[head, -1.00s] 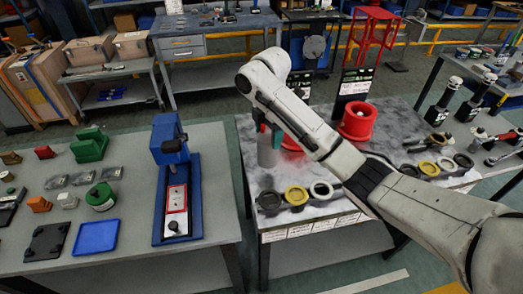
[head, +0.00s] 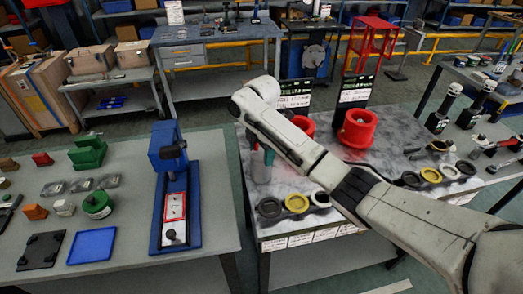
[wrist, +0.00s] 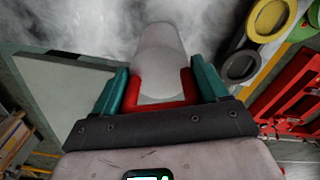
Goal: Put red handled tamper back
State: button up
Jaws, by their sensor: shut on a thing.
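My gripper (wrist: 160,88) has teal fingers, and they are shut around a pale grey, rounded cylinder, which I take to be the tamper (wrist: 158,50). Red shows along the inside of the fingers; I cannot tell whether it is the handle or part of the jaws. In the head view the tamper (head: 261,168) hangs upright below my gripper (head: 265,155), over the left end of the marble-topped table (head: 350,180). I cannot tell whether its lower end touches the top. My arm hides part of the table.
A red round holder (head: 357,128) stands behind my arm, with a label board (head: 355,90) behind it. Dark, yellow and white rings (head: 296,202) line the table's front edge. A blue press (head: 170,185) stands on the grey table to the left, across a gap.

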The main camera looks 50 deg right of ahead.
jog(key=shift+f, duration=0.1)
jog(key=o, duration=1.7)
